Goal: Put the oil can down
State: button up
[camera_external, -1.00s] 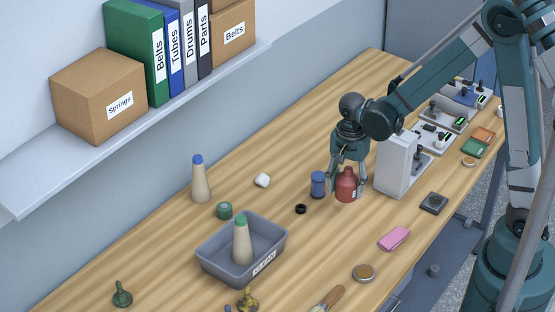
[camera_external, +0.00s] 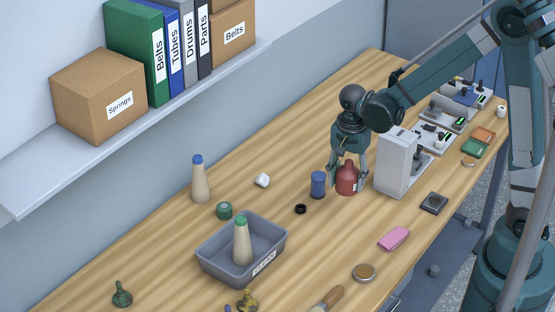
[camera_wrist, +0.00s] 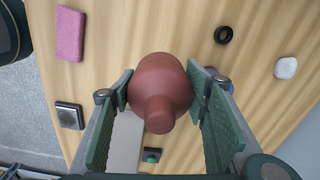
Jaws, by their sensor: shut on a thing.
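The red oil can (camera_external: 346,179) is upright on or just above the wooden table, beside the blue spool; I cannot tell whether its base touches. My gripper (camera_external: 348,172) comes down from above and is shut on the oil can. In the wrist view the can (camera_wrist: 158,92) sits between the two green finger pads of my gripper (camera_wrist: 160,98), its narrow spout towards the camera. Its base is hidden there.
A blue spool (camera_external: 318,185) stands close left of the can, with a black ring (camera_external: 300,209) beyond it. A grey-white machine (camera_external: 394,165) stands close right. A grey tray (camera_external: 212,262) holds a green-topped cone (camera_external: 242,243).

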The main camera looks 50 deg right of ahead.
jog(key=w+d, duration=0.5)
jog(key=d, duration=0.5)
jog(key=w+d, duration=0.5)
jog(key=d, duration=0.5)
jog(key=shift+r+b, duration=0.15)
jog(key=shift+b, duration=0.3)
jog(key=shift+f, duration=3.1)
jog(key=shift+f, duration=0.1)
jog(key=shift+f, duration=1.8)
jog(key=shift+f+b, duration=0.2)
jog(key=shift+b, duration=0.15)
